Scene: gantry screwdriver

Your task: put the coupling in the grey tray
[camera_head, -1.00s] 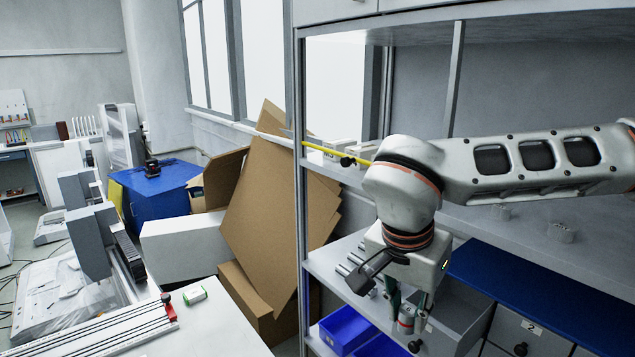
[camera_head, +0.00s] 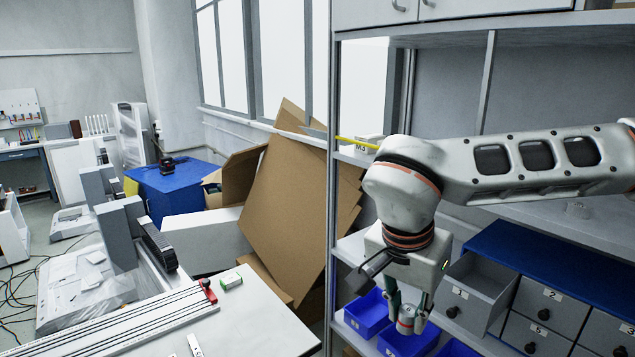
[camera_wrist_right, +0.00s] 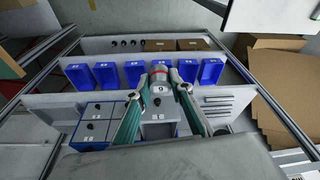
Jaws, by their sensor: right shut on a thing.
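The coupling (camera_head: 406,319), a short silver-grey cylinder, is held between the fingers of my right gripper (camera_head: 408,312). The gripper points down and is in front of the shelf unit. In the right wrist view the coupling (camera_wrist_right: 159,82) sits at the tips of the two greenish fingers, clamped from both sides. The fingers hide parts of its sides. I cannot pick out a grey tray for certain in either view. My left gripper is not in view.
An open grey drawer (camera_head: 478,288) sticks out beside the gripper, under a blue top (camera_head: 540,262). Blue bins (camera_head: 367,312) lie on a lower shelf. A shelf post (camera_head: 332,200) stands left of the arm. A white table (camera_head: 262,325) at lower left carries rails and a small green-white box (camera_head: 231,281).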

